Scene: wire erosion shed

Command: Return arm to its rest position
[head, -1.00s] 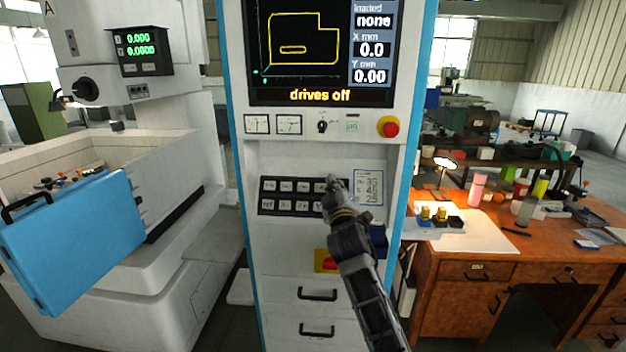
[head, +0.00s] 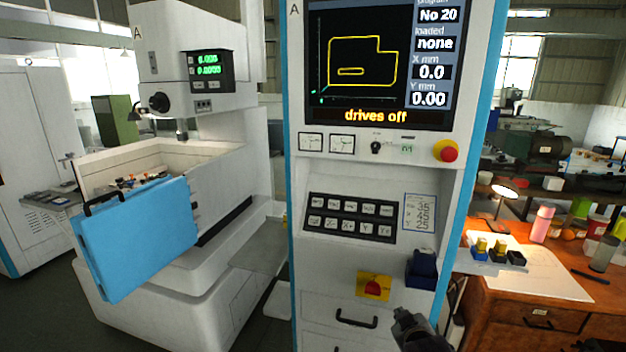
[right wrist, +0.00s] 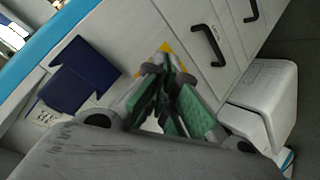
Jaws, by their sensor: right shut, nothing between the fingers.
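My right gripper (head: 405,318) is low in front of the white control cabinet (head: 308,270), at the bottom of the head view. It is shut and empty, apart from the key panel (head: 350,217) above it. In the right wrist view its green-padded fingers (right wrist: 168,95) are together, pointing toward the cabinet front. The fingers partly cover the yellow plate, whose edge shows behind them. My left gripper is not in view.
A yellow plate with a red switch (head: 374,286), a dark blue holder (head: 422,268) and drawer handles (head: 356,318) are on the cabinet. A wooden desk (head: 520,310) stands at right. The erosion machine with a blue door (head: 140,240) stands at left. The screen (head: 375,65) reads "drives off".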

